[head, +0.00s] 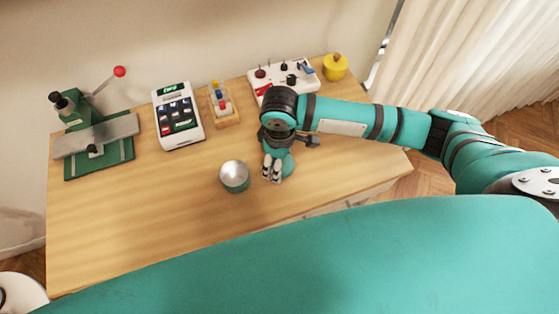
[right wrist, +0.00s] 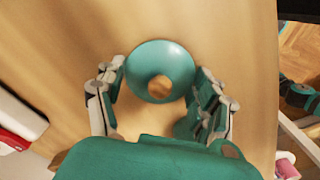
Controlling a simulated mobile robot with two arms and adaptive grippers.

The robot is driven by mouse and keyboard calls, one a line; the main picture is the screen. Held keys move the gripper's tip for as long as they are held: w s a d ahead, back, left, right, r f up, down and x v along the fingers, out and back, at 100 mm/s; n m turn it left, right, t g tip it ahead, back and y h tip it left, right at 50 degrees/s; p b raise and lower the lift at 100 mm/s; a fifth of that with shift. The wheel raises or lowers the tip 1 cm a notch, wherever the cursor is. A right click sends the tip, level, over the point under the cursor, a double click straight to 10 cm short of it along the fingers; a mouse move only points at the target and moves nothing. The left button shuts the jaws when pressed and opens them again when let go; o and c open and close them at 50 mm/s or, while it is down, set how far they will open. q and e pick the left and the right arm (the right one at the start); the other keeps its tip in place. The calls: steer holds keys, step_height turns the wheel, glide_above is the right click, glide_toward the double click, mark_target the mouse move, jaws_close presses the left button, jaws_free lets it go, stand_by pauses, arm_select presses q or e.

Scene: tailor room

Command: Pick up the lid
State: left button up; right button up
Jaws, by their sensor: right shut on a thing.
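The lid (right wrist: 158,57) is a teal disc with a light-brown round centre in the right wrist view. I cannot tell whether the lid touches the tabletop. My left gripper is not in view.
On the wooden table (head: 120,225) stand a green press (head: 98,140), a white payment terminal (head: 179,116), a wooden rack (head: 224,107), a white control box (head: 306,76) and a yellow pot (head: 335,68). The table's front left is clear.

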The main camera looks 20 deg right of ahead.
steer(key=shift+r, duration=0.1)
steer(key=shift+r, duration=0.55)
step_height(320, 180, up, 2)
steer(key=shift+r, duration=0.15)
steer(key=s+a, duration=0.2)
steer(key=s, duration=0.5)
steer(key=s+a+r+b, duration=0.1)
steer(key=s+a, duration=0.2)
steer(key=s, duration=0.5)
steer(key=shift+a+r, duration=0.2)
steer(key=shift+a, duration=0.15)
